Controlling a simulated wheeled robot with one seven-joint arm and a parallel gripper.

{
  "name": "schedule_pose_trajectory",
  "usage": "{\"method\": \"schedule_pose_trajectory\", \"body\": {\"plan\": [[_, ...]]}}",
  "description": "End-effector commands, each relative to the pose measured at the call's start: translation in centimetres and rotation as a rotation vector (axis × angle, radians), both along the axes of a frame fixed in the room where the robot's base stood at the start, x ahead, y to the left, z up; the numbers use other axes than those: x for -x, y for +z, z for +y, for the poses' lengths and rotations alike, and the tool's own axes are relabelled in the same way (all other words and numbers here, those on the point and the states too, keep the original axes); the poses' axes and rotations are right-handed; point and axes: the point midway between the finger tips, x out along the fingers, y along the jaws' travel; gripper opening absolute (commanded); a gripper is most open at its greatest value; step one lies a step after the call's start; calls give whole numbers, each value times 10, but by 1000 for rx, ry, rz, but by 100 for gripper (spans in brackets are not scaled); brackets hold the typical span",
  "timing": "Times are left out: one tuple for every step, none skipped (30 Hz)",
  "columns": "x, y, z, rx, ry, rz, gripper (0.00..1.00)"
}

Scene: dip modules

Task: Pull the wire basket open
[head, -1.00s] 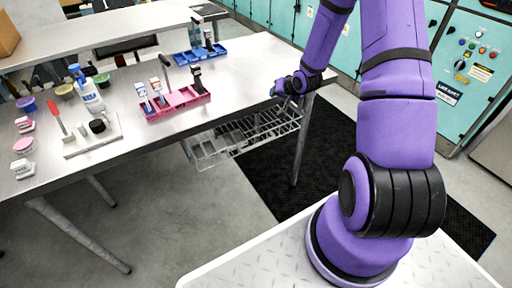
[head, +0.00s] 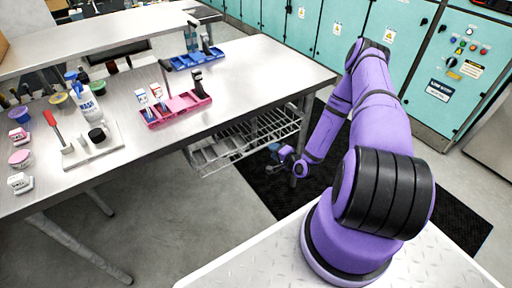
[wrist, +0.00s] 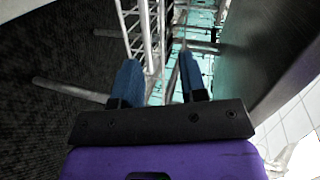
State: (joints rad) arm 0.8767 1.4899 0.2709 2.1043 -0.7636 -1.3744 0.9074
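The wire basket (head: 250,138) is a silver wire rack slung under the right part of the steel table. In the wrist view its wires (wrist: 143,28) run ahead of the fingertips, mostly in line with the left finger. My gripper (head: 274,156) is below the table edge, just right of and lower than the basket's front. In the wrist view my gripper (wrist: 160,66) has its two blue fingers apart with a clear gap. I cannot tell whether a wire lies between the fingers or only beyond them.
A table leg (head: 302,135) stands close to my gripper. A black mat (head: 262,187) lies on the floor below.

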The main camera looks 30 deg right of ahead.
Motion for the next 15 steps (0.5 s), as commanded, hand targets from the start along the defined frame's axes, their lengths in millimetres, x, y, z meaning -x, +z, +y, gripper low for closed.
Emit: {"method": "schedule_pose_trajectory", "body": {"plan": [[8,-9,4,-39,-27,-15,39],[10,-13,5,-58,-40,-27,39],[14,-16,7,-79,-55,-39,39],[16,-19,8,-92,-66,-48,39],[19,-21,9,-105,-75,-54,39],[21,-23,10,-117,-85,-63,39],[22,-24,11,-124,-91,-68,39],[23,-25,11,-129,-95,-72,39],[23,-26,12,-133,-98,-76,39],[22,-26,12,-135,-100,-78,39],[21,-27,12,-136,-101,-79,39],[19,-27,12,-137,-101,-80,39],[16,-28,12,-136,-101,-80,39],[13,-28,12,-137,-100,-79,39],[8,-29,13,-137,-99,-80,39]]}}
